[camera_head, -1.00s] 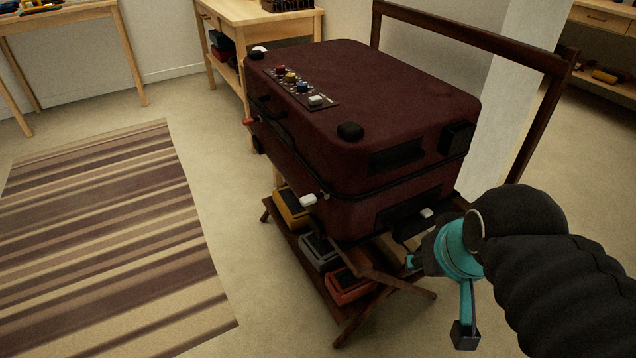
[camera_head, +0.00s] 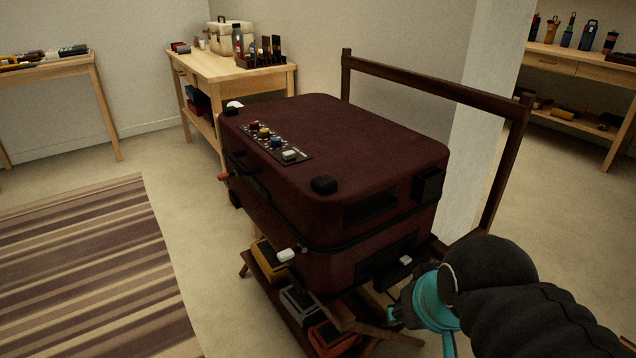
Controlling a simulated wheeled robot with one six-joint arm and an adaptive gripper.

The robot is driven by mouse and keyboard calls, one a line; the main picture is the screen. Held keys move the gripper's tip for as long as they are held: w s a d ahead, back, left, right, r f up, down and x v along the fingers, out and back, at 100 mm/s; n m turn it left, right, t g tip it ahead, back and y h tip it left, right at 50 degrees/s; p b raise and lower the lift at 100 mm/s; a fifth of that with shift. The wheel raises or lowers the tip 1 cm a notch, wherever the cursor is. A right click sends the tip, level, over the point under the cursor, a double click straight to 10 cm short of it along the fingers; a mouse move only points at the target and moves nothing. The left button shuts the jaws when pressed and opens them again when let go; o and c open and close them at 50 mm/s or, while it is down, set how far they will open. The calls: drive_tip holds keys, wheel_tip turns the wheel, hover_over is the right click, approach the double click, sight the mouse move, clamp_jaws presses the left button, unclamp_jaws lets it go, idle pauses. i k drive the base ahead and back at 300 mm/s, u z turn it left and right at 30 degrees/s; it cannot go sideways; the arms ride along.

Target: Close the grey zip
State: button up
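A closed dark maroon suitcase (camera_head: 340,160) lies flat on a wooden rack, with a dark seam around its side. A pale tab (camera_head: 286,255) sits on the seam at the near corner. Another pale tab (camera_head: 405,260) is on the lower near side, close to my gripper, and a red tab (camera_head: 224,177) is at the far left. I cannot tell which of these belongs to the grey zip. My gripper (camera_head: 421,332), teal and black, is beside the suitcase's near right end, fingers spread and empty. One finger is partly cut off by the lower edge.
The dark wooden rack (camera_head: 432,88) has a tall rail behind the suitcase and a low shelf with several bins (camera_head: 299,299). A striped rug (camera_head: 85,265) lies left. Wooden tables (camera_head: 222,66) stand along the walls. Floor between rug and rack is clear.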

sight(284, 256)
drive_tip(key=u, duration=0.6)
drive_tip(key=k, duration=1.3)
drive_tip(key=u, duration=0.55)
drive_tip(key=i, duration=1.05)
drive_tip(key=u, duration=0.3)
